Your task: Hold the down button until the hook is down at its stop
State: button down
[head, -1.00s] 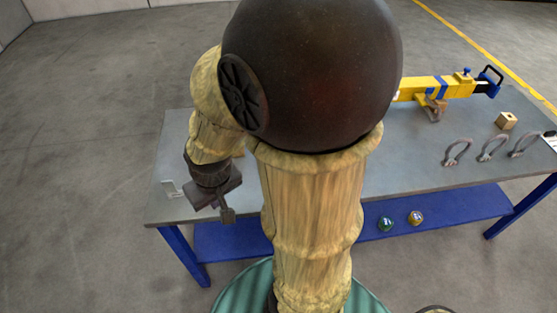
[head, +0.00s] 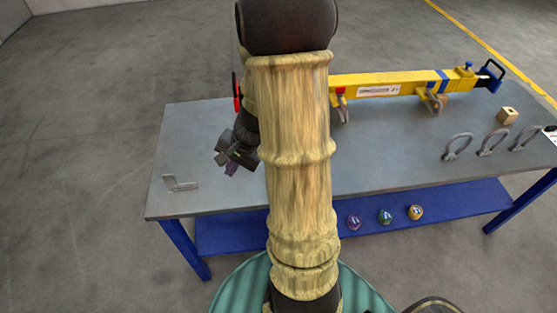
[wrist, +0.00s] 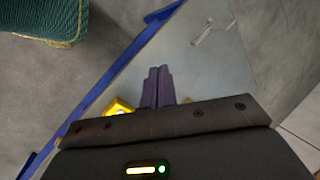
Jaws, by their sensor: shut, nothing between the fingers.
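My gripper (head: 230,168) hangs above the left part of the grey table, left of my arm. In the wrist view its two dark purple fingers (wrist: 158,74) are side by side, shut and empty. A yellow piece with a bright centre (wrist: 119,107) shows left of the fingers in the wrist view, partly behind the gripper body; I cannot tell whether it bears the down button. A slim red and black thing (head: 237,92) shows at my arm's left edge, below a thin line; I cannot tell whether it is the hook. No button is clearly visible.
The table (head: 200,135) has a blue frame. A grey angle bracket (head: 180,183) lies at its left, also in the wrist view (wrist: 212,30). A yellow lifting beam (head: 400,82), several shackles (head: 491,142) and a wooden block (head: 507,116) lie right. Balls (head: 385,216) sit on the lower shelf.

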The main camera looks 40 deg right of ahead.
jog(key=w+d+f+m+t+h, duration=0.1)
jog(key=w+d+f+m+t, duration=0.1)
jog(key=d+m, duration=0.4)
jog(key=w+d+f+m+t, duration=0.2)
jog(key=d+m, duration=0.5)
jog(key=d, duration=0.8)
jog(key=shift+f+t+h, duration=0.35)
jog(key=shift+t+h, duration=0.05)
jog(key=shift+t, duration=0.5)
jog(key=shift+f, duration=0.15)
notch_tip(320, 180, down, 7)
jog(key=b, duration=0.4)
jog(key=shift+w, duration=0.1)
jog(key=shift+f+b, duration=0.8)
jog(key=shift+b, duration=0.25)
